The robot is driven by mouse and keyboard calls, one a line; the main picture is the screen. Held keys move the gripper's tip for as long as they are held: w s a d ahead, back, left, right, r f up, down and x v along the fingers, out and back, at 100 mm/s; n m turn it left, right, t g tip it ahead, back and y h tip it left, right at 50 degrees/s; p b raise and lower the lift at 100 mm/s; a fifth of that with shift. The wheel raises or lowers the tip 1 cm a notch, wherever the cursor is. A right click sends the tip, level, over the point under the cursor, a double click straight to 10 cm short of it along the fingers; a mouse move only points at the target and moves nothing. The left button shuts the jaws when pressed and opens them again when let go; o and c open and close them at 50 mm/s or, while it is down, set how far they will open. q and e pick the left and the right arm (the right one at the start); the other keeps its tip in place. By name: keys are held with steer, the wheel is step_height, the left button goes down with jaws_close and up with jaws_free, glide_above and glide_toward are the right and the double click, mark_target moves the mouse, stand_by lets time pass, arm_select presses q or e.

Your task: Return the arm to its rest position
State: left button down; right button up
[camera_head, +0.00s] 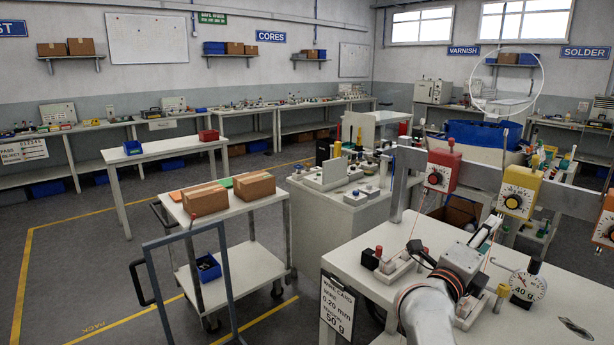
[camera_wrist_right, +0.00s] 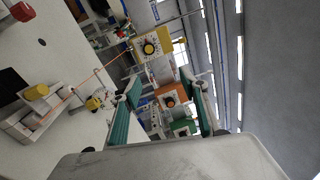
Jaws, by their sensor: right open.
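My right arm (camera_head: 425,312) reaches up from the bottom of the head view over the white workbench (camera_head: 430,236). My right gripper (camera_head: 490,228) is above the bench, below and to the left of the yellow dial box. In the right wrist view the gripper (camera_wrist_right: 163,98) has its two green-padded fingers spread apart, with nothing between them. Beyond the fingers are a yellow dial box (camera_wrist_right: 151,46), an orange one (camera_wrist_right: 170,92) and a green one (camera_wrist_right: 184,127). My left gripper is not in view.
A red dial box (camera_head: 442,172) and the yellow one (camera_head: 518,193) hang on a rail over the bench. A round gauge (camera_head: 525,287) stands right of my arm, and a base with a red knob (camera_head: 398,262) left of it. A cart with boxes (camera_head: 240,225) stands further left.

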steer(key=s+a+f+n+t+y, duration=0.45)
steer(key=a+f+n+y, duration=0.35)
steer(key=f+n, duration=0.45)
steer(key=s+a+f+n+t+y, duration=0.3)
steer(key=s+a+f+n+y, duration=0.35)
steer(key=f+n, duration=0.6)
steer(key=s+f+n+g+y, duration=0.1)
steer(key=s+f+n+g, duration=0.3)
steer(key=s+f, duration=0.5)
steer(key=s+f+n+g+y, duration=0.1)
steer(key=s+f+n+g, duration=0.3)
steer(key=s+f, duration=0.4)
step_height(320, 180, down, 6)
steer(key=shift+s+a+r+n+g, duration=0.1)
steer(key=shift+s+a+n+g, duration=0.2)
steer(key=shift+g, duration=0.55)
steer(key=shift+y, duration=0.25)
